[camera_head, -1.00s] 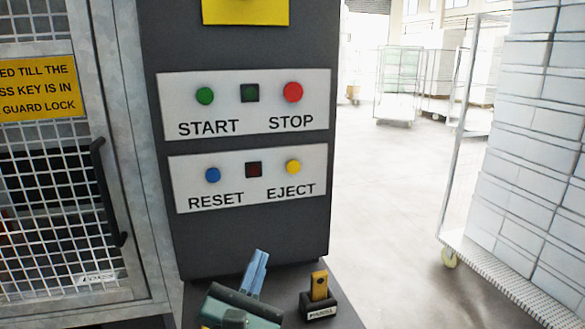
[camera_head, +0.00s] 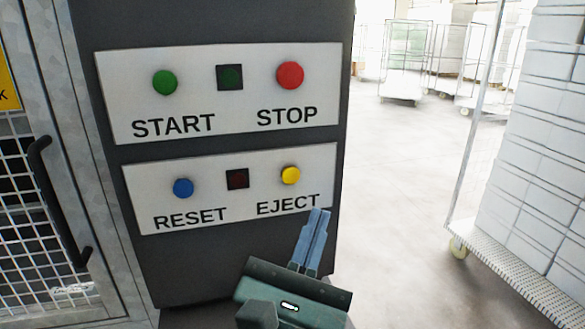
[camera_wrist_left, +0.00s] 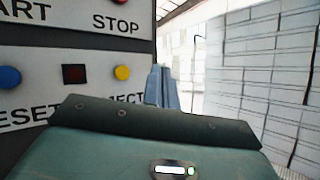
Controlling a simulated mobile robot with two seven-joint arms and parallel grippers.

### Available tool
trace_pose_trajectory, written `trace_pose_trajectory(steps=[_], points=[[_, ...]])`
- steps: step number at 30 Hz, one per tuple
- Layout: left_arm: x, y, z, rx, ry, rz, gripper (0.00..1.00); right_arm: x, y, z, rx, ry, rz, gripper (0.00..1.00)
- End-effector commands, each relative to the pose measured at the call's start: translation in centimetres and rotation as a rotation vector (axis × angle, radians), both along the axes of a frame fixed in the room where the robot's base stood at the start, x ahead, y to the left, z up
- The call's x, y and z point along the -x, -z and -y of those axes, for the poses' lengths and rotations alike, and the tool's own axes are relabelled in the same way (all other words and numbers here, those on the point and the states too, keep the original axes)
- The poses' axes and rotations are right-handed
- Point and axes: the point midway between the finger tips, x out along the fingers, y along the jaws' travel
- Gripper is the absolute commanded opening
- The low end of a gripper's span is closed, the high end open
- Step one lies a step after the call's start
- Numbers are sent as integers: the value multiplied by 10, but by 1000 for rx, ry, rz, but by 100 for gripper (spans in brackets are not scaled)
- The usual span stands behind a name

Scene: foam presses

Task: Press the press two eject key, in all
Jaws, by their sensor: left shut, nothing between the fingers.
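The yellow EJECT key (camera_head: 291,175) sits at the right of the lower white panel (camera_head: 150,205) on the dark control box. It also shows in the left wrist view (camera_wrist_left: 122,73), just left of my fingers. My left gripper (camera_head: 318,212) is shut and empty, its blue fingers together. In the head view its fingertips appear just below and right of the EJECT key, beside the end of the EJECT label. It appears apart from the key, though the depth between them is hard to judge. My right gripper is not in view.
The blue RESET key (camera_head: 183,188) and a dark square lamp (camera_head: 237,179) share the lower panel. The green START key (camera_head: 165,82) and red STOP key (camera_head: 290,75) are above. A mesh guard door (camera_head: 30,225) stands left, stacked white boxes (camera_head: 535,150) right.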

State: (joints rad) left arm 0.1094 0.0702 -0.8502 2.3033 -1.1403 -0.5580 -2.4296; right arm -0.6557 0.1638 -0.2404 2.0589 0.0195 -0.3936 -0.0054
Motion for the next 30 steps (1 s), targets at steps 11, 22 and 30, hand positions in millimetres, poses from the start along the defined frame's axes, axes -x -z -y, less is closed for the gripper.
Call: trace_pose_trajectory(steps=[11,22,30], points=[[-9,0,-2,-3,0,2,0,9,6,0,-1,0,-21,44],[-57,1,-19,-1,-2,1,0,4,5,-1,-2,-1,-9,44],[-80,0,-26,-2,-1,1,0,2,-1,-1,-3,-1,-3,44]])
